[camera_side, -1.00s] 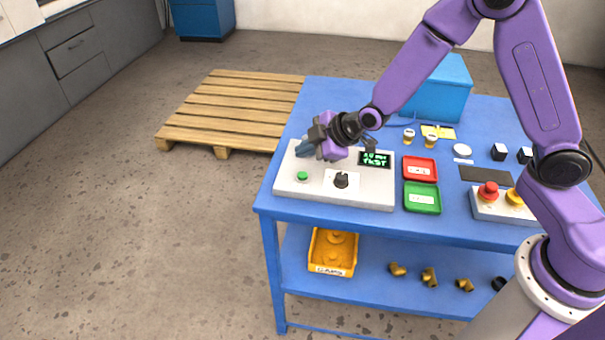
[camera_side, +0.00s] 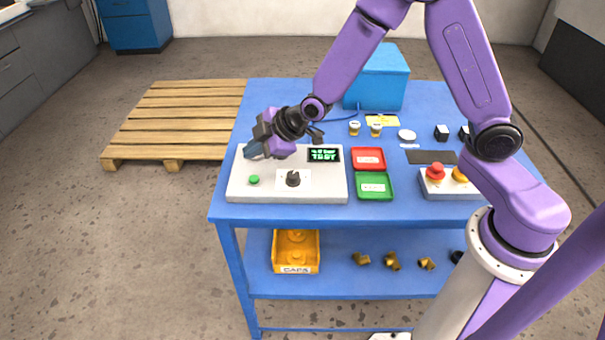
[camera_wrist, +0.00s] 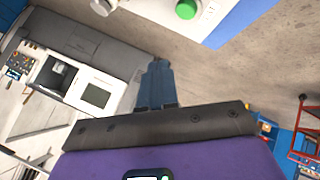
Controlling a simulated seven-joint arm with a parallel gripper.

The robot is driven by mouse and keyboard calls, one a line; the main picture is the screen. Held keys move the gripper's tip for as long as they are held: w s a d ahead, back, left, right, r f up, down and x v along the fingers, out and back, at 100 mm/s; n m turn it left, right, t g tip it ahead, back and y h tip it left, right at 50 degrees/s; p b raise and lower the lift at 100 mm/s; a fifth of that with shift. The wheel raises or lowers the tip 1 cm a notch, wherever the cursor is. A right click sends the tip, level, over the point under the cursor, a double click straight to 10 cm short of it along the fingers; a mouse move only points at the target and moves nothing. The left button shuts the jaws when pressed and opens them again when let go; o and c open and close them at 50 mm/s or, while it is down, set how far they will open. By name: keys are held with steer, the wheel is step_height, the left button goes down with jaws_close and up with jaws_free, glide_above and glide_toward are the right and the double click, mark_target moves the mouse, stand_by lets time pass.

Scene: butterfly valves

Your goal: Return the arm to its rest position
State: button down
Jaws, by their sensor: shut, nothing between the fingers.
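My gripper (camera_side: 251,150) hangs over the left back part of the white test box (camera_side: 265,193) in the side view, pointing down and left. Its dark blue fingers are shut with nothing between them, and the gripper body hides the box's back left corner. In the wrist view the closed fingers (camera_wrist: 156,68) point up the picture, towards the box's edge with a green button (camera_wrist: 186,9). The box also bears a black knob (camera_side: 293,178) and a screen (camera_side: 324,155) with green text.
Red tray (camera_side: 368,153) and green tray (camera_side: 375,193) lie right of the box. Two small yellow-and-white valves (camera_side: 365,129), a blue bin (camera_side: 378,85) and a red-and-yellow button box (camera_side: 447,184) share the table. An orange caps bin (camera_side: 296,247) is below. A pallet (camera_side: 180,120) lies left.

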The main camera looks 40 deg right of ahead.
steer(key=s+d+r+m+g+h, duration=0.1)
steer(key=s+d+r+g, duration=0.15)
steer(key=s, duration=1.05)
steer(key=s+d+r+g, duration=0.2)
steer(key=s+r+g, duration=0.2)
steer(key=s, duration=0.8)
steer(key=s+d+r+g+h, duration=0.1)
steer(key=s+d+r+h, duration=0.1)
steer(key=s+d, duration=0.6)
steer(key=shift+s+m+h, duration=0.3)
steer(key=shift+s+m, duration=0.1)
steer(key=shift+s, duration=0.4)
